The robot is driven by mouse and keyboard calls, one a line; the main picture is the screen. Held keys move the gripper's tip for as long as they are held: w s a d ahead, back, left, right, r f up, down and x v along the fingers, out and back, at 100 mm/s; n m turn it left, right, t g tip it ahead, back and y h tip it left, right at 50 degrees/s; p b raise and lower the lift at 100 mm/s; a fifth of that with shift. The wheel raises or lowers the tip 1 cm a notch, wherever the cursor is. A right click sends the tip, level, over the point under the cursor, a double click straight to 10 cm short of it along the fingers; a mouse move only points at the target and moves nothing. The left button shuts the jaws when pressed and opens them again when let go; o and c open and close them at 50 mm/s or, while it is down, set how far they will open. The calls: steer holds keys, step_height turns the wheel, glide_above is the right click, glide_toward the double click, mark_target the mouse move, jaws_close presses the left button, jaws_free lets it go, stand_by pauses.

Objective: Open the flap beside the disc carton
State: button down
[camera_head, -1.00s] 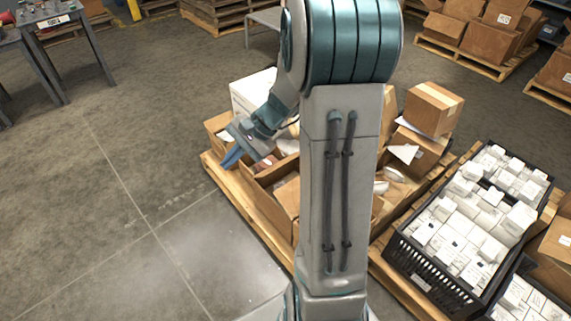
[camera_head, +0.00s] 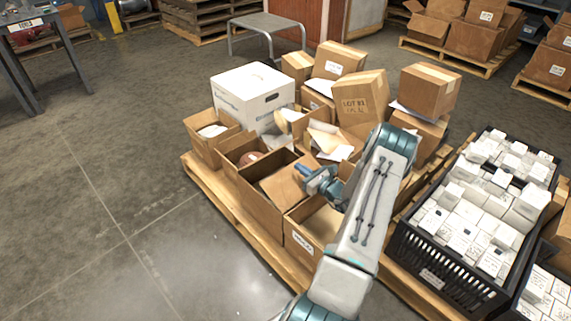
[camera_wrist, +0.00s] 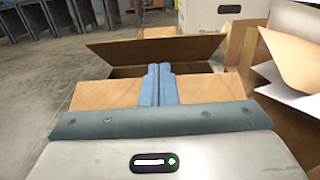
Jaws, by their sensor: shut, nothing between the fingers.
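An open brown carton (camera_head: 262,209) on the near pallet has a raised flap (camera_head: 283,188) slanting over its right part. In the wrist view a flap (camera_wrist: 100,94) lies right behind and to both sides of my fingertips. My gripper (camera_head: 303,172) is shut and empty, with blue fingers (camera_wrist: 158,84) together at this flap. Whether they touch it I cannot tell. A labelled carton (camera_head: 300,245) stands just right of the open one. Its label is too small to read, so I cannot tell which is the disc carton. My arm hides part of it.
A white file box (camera_head: 240,104) and several brown cartons crowd the pallet (camera_head: 232,215) behind. A carton marked as a lot (camera_head: 362,105) stands behind my wrist. A black crate (camera_head: 440,285) of white boxes is on the right.

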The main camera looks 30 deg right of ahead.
steer(key=shift+w+d+f, duration=0.2)
steer(key=shift+f, duration=0.1)
steer(key=w+a+b, duration=0.1)
steer(key=w+b, duration=0.2)
steer(key=w, duration=0.6)
steer(key=shift+w+a, duration=0.2)
steer(key=shift+a, duration=0.05)
steer(key=shift+r, duration=0.1)
